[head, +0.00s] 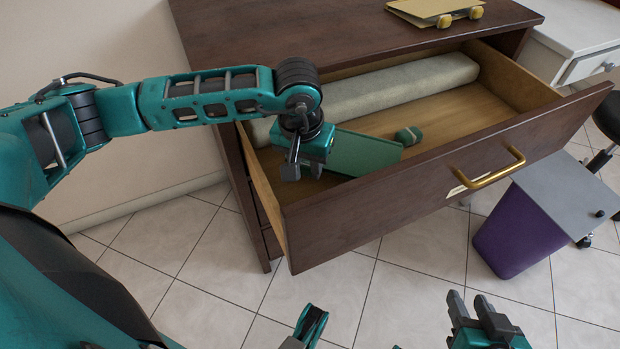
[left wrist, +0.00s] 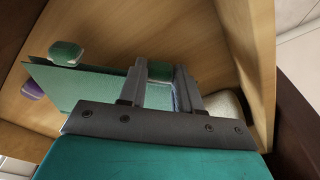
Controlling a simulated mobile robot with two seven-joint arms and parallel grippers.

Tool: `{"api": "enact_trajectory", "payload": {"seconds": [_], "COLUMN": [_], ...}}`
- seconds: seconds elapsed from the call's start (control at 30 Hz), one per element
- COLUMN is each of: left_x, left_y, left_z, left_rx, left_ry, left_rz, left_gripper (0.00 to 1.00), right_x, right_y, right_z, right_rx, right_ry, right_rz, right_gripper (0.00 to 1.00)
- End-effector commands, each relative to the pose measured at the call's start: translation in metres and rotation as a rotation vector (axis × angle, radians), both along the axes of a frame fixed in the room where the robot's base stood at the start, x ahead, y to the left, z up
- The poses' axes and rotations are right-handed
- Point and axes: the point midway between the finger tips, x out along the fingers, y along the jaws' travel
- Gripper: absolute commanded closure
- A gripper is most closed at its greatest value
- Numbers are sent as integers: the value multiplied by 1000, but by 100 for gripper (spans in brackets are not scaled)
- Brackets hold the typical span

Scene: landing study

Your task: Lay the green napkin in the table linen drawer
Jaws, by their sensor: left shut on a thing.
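The green napkin (head: 362,153) is a flat, stiff-looking green sheet, tilted inside the open wooden drawer (head: 460,115). It also shows in the left wrist view (left wrist: 85,88), running between the fingers. My left gripper (head: 303,165) is over the drawer's near left corner, shut on the napkin's left end. Whether the napkin touches the drawer floor I cannot tell. The drawer front carries a brass handle (head: 490,168) and a small label too small to read. My right gripper (head: 474,302) is low in the head view, away from the drawer, open and empty.
A long pale roll (head: 390,88) lies along the drawer's back. A small rounded green item (head: 408,136) lies beyond the napkin. A small purple patch (left wrist: 33,88) shows in the wrist view. A yellowish board (head: 430,8) lies on the cabinet top. A purple bin (head: 520,232) stands at right.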

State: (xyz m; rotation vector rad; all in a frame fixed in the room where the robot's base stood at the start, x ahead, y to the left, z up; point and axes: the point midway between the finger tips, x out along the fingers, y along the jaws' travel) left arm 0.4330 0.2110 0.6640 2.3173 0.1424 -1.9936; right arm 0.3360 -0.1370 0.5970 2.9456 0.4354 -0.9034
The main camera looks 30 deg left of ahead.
Motion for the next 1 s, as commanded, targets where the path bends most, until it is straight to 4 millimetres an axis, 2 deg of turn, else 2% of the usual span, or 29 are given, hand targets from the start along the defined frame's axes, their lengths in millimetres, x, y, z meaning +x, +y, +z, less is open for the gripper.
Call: {"api": "enact_trajectory", "payload": {"seconds": [0.33,0.6,1.0], "left_x": [0,0,1], "left_y": [-1,0,0], "left_z": [-43,-44,-57], "left_rx": [-1,0,0], "left_ry": [0,-2,-2], "left_rz": [-1,-1,0], "left_gripper": [94,94,94], "right_x": [1,1,1], "right_y": [4,4,5], "right_z": [-7,-5,-12], "right_rx": [7,8,8], "right_ry": [-1,0,7], "right_rz": [6,7,11], "right_gripper": [61,61,61]}}
